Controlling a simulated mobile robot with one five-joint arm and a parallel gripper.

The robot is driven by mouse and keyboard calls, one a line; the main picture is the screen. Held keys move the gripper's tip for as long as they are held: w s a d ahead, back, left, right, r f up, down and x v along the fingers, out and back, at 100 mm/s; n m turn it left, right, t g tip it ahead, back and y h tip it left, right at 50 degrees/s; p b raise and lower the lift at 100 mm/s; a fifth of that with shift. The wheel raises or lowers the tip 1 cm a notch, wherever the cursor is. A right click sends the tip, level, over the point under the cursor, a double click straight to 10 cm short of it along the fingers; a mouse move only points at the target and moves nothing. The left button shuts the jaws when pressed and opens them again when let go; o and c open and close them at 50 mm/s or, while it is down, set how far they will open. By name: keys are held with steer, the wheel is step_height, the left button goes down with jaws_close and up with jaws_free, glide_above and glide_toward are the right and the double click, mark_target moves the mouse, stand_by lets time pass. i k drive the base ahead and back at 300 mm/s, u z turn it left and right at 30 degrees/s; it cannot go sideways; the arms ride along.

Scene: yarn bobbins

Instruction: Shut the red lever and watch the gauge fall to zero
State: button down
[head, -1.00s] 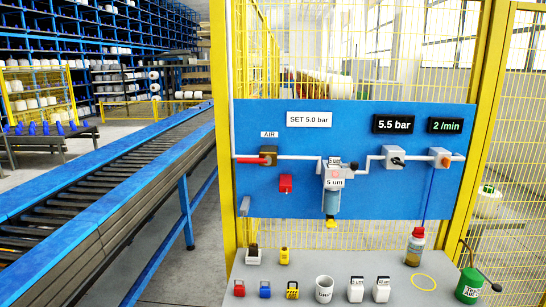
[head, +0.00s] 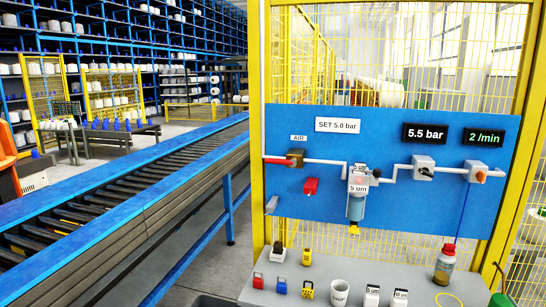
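The red lever (head: 277,159) lies level, in line with the white pipe, pointing left from a brown valve block (head: 296,158) below the AIR label on the blue panel (head: 300,220). The black gauge display (head: 425,133) at the upper right of the panel reads 5.5 bar. A second display (head: 484,137) beside it reads 2 /min in green. A white sign (head: 338,125) reads SET 5.0 bar. My gripper is not in view, and nothing touches the lever.
A filter with a clear bowl (head: 356,206) hangs mid-panel. The shelf (head: 255,295) below holds red, blue and yellow padlocks, a white cup (head: 339,292), small white containers and a bottle (head: 445,265). A blue-edged roller conveyor (head: 130,190) runs along the left; yellow mesh fencing stands behind the panel.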

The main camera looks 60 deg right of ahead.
mark_target(292, 163)
steer(key=u, duration=0.25)
steer(key=i, duration=0.95)
steer(key=z, duration=0.25)
